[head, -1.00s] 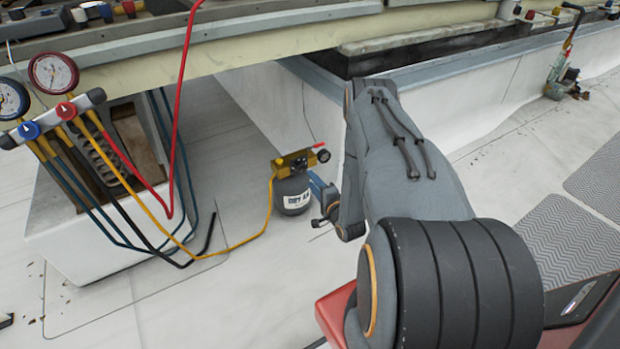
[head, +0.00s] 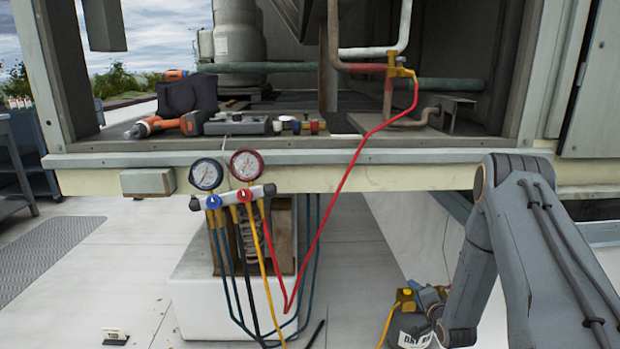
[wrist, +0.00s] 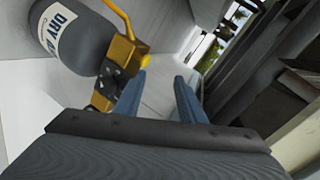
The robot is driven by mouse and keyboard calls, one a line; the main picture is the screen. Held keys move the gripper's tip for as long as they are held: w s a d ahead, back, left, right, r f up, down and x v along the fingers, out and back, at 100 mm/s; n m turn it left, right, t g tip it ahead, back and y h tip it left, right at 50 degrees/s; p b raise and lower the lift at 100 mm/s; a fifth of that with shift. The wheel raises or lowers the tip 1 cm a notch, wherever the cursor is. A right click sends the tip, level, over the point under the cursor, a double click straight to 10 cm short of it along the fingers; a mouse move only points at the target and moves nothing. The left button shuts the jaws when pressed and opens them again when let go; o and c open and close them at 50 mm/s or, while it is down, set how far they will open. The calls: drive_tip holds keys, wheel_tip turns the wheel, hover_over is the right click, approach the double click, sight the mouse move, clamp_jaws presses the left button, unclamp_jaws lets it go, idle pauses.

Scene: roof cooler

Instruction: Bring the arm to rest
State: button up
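My arm reaches down at the right of the head view, and my gripper (wrist: 160,90) shows in the wrist view as two blue fingers held apart. Only pale floor shows between them. A grey cylinder with a "DRY" label (wrist: 72,35) is at the upper left of the wrist view, its yellow valve fitting (wrist: 122,52) close beside the left finger. I cannot tell whether they touch. In the head view the cylinder (head: 408,328) is at the bottom, partly hidden by my gripper and arm.
A gauge manifold (head: 232,196) with several hoses hangs from the ledge (head: 330,178). A red hose (head: 345,190) runs up to a pipe valve (head: 402,72). An orange drill (head: 165,124) lies on the ledge. Pale floor (head: 90,270) is open at left.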

drive_tip(key=a+r+n+g, duration=0.3)
drive_tip(key=a+r+n, duration=0.1)
drive_tip(key=a+r, duration=0.6)
drive_tip(key=s+a+r+n+g, duration=0.4)
drive_tip(key=s+a+r+n, duration=0.1)
drive_tip(key=s+a+r, duration=0.6)
drive_tip(key=s+a+r+n+g, duration=0.2)
drive_tip(key=s+a+r+n, duration=0.15)
drive_tip(key=s, duration=0.75)
drive_tip(key=s+a+r+n+g+p, duration=0.15)
drive_tip(key=s+r, duration=0.25)
drive_tip(key=s, duration=0.7)
drive_tip(key=s+a+r+n+g+b, duration=0.1)
drive_tip(key=s+a+r+n+g, duration=0.25)
drive_tip(key=s, duration=0.75)
drive_tip(key=d+r+m+p, duration=0.4)
drive_tip(key=d+r+p, duration=0.9)
drive_tip(key=p, duration=0.9)
wheel_tip(320, 180, up, 3)
drive_tip(key=shift+s+f, duration=0.1)
drive_tip(key=shift+s, duration=0.3)
